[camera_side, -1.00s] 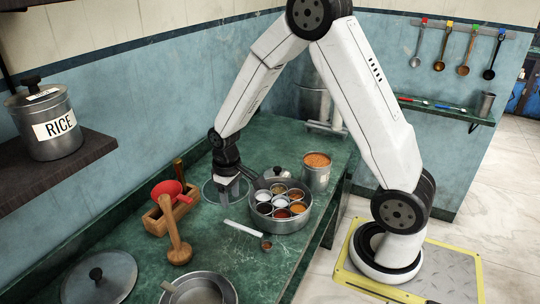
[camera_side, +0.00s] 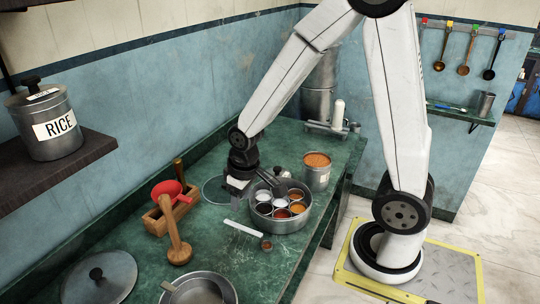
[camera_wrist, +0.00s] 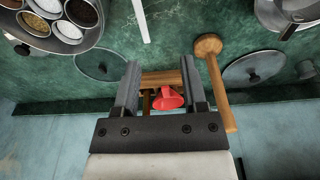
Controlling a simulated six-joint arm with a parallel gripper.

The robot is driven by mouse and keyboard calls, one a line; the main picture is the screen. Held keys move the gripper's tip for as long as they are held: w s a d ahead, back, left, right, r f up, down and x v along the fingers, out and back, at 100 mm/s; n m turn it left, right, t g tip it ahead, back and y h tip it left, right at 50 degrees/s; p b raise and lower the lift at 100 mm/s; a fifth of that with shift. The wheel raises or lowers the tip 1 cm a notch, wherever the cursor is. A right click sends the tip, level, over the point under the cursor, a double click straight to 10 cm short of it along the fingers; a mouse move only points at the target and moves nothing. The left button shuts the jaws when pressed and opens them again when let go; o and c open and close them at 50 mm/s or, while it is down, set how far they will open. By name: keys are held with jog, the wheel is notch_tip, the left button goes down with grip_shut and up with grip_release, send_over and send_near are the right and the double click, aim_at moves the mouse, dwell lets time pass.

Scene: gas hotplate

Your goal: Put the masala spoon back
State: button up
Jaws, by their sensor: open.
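The masala spoon (camera_side: 243,229), with a pale straight handle and a small brownish bowl, lies on the green counter just in front of the masala tin. Its pale handle (camera_wrist: 141,20) shows at the top of the wrist view, with its bowl out of frame. The round steel masala tin (camera_side: 281,224) holds several small cups of coloured spices; part of it (camera_wrist: 88,40) shows at the wrist view's top left. My gripper (camera_side: 237,192) is above the counter just left of the tin, apart from the spoon. Its two fingers (camera_wrist: 160,75) are open and empty.
A wooden box (camera_side: 157,222) with a red funnel (camera_side: 168,190) and a wooden masher (camera_side: 179,252) stand left of the spoon. A lid (camera_side: 100,280) and steel pan (camera_side: 198,290) are nearer. An orange-filled pot (camera_side: 317,177) stands behind the tin.

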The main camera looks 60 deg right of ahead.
jog(key=shift+t, duration=0.5)
jog(key=s, duration=0.1)
jog(key=s+a+r, duration=0.1)
jog(key=s, duration=0.1)
jog(key=s+a, duration=0.1)
jog(key=s, duration=0.1)
jog(key=shift+r, duration=0.25)
